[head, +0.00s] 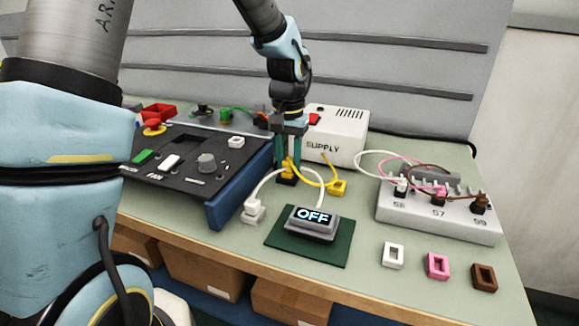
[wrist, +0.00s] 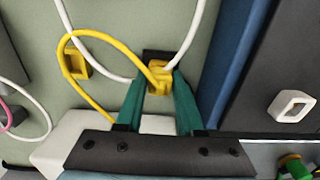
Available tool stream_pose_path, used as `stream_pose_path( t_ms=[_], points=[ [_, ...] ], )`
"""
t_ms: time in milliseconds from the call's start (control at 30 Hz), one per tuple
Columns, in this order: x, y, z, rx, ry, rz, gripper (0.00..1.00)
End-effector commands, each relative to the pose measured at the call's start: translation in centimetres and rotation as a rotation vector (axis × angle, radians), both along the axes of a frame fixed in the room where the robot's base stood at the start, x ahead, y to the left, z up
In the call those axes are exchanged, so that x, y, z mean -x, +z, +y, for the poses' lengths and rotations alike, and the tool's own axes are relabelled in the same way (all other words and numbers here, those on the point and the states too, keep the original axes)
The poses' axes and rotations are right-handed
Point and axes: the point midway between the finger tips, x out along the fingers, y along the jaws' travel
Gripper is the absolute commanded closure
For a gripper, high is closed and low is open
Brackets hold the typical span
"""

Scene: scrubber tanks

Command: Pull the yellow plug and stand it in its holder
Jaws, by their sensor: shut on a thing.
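The yellow plug (wrist: 160,76) sits between the green fingers of my gripper (wrist: 159,88) in the wrist view. In the head view my gripper (head: 288,165) points down and is shut on the plug (head: 288,171). A small black socket block (head: 286,180) is directly below the plug; it also shows in the wrist view (wrist: 153,54). Whether the plug is still seated in it is hidden. A hollow yellow holder (head: 338,187) lies to the right and looks empty in the wrist view (wrist: 76,66). The yellow cord loops from the plug and passes over the holder.
A white supply box (head: 338,132) stands behind my gripper, and a dark control panel (head: 190,165) is at left. An OFF display (head: 312,217) on a green mat and a white plug (head: 254,211) are in front. A strip (head: 440,212) with several plugs is at right.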

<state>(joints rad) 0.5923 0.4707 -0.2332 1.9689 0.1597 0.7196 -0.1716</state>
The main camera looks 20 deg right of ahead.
Motion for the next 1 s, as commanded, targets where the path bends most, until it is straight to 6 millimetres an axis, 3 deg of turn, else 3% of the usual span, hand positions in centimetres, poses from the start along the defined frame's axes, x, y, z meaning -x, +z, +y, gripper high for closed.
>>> stream_pose_path(
  t_ms=[533, 567, 1000],
  points=[
    [-0.02, 0.03, -0.01, 0.001, 0.000, -0.001, 1.00],
    [-0.02, 0.03, -0.01, 0.001, 0.000, -0.001, 0.60],
    [-0.01, 0.01, -0.01, 0.000, 0.000, 0.000, 0.10]
  ],
)
